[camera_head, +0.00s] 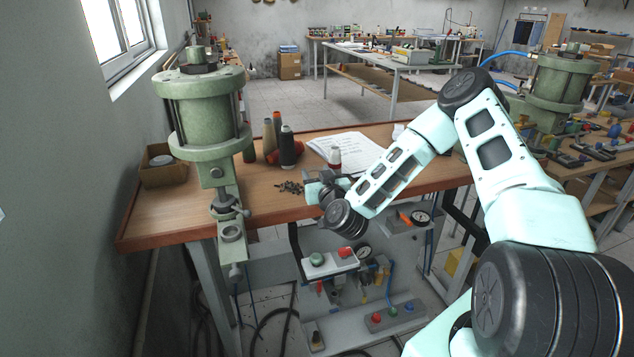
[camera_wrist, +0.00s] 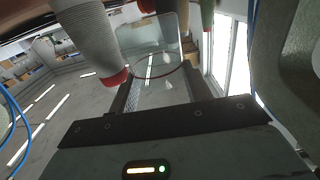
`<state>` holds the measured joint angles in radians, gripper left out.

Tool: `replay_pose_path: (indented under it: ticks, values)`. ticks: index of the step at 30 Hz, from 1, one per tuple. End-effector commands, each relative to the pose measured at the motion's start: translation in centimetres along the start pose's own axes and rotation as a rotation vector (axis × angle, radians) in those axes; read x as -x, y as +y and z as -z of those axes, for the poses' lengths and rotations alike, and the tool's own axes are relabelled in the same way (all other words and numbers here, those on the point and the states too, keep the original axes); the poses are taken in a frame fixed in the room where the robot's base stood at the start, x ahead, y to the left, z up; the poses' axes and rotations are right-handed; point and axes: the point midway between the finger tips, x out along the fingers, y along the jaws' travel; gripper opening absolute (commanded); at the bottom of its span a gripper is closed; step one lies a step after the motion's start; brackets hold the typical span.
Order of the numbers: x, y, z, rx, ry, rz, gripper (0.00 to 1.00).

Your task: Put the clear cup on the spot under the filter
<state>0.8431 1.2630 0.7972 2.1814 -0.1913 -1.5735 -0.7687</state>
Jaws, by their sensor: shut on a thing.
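In the wrist view the clear cup (camera_wrist: 151,58) is between the two fingers of my gripper (camera_wrist: 160,92), which is shut on it. Its glassy wall and a thin dark red ring show. In the head view my gripper (camera_head: 316,188) is over the front part of the wooden bench, beside small dark parts; I cannot make out the cup there. The pneumatic panel with hanging units (camera_head: 337,287) is below the bench front. I cannot tell which of them is the filter, and the spot under it is not clearly visible.
A green press (camera_head: 208,120) stands at the bench's left end. A cardboard box (camera_head: 163,172) is at the far left.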

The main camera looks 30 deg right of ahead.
Motion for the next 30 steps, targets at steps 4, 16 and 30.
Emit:
replay_pose_path:
  ticks: [4, 16, 30]
  values:
    - [0.0, 0.0, -2.0, -0.003, -0.003, -0.001, 0.23]
    - [0.0, 0.0, -2.8, 0.0, 0.0, 0.0, 0.23]
    - [0.0, 0.0, -2.9, -0.001, -0.001, 0.0, 0.7]
